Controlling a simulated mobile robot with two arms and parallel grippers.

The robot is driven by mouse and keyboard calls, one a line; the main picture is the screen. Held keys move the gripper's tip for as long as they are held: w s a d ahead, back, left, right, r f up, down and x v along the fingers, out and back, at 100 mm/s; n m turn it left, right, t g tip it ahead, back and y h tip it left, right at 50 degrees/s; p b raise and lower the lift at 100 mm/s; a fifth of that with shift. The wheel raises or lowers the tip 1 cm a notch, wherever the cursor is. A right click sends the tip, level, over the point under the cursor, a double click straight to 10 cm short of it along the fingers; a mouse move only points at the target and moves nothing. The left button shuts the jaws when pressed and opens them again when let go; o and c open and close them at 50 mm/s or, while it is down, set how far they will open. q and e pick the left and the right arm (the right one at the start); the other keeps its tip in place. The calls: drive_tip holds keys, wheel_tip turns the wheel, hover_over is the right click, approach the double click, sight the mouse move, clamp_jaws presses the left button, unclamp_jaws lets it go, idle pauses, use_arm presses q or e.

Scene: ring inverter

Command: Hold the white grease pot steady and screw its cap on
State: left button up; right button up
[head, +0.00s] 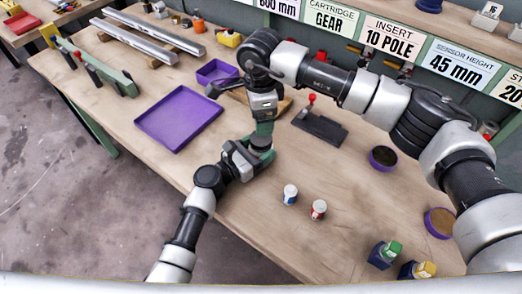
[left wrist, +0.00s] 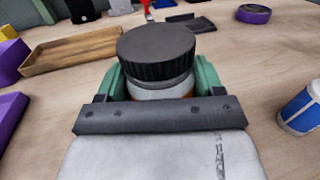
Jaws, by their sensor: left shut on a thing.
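My left gripper (left wrist: 160,95) is shut around the white grease pot (left wrist: 162,88), its green fingers on either side. It also shows in the head view (head: 260,154), low over the front part of the bench. A black ribbed cap (left wrist: 156,54) sits level on the pot's top; I cannot tell how tightly it is screwed. My right gripper (head: 265,127) points down just above the left one in the head view, and its fingers are too small and overlapped to read. It does not show in the left wrist view. Most of the pot's body is hidden by the left gripper.
A blue-and-white pot (head: 290,194) and a red-and-white pot (head: 319,209) stand to the right of the left gripper. A purple tray (head: 180,115) lies to the left. A dark fixture with a red knob (head: 320,127) and a purple round dish (head: 383,158) are farther right.

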sight(261, 149)
drive_tip(key=n, duration=0.2)
drive_tip(key=shift+a+r+n, duration=0.1)
drive_tip(key=shift+a+n, duration=0.1)
drive_tip(key=shift+n, duration=0.2)
drive_tip(key=n, duration=1)
drive_tip(key=shift+d, duration=0.25)
drive_tip(key=shift+f, duration=0.2)
drive_tip(key=shift+f, duration=3.9)
drive_tip(key=shift+c, duration=0.3)
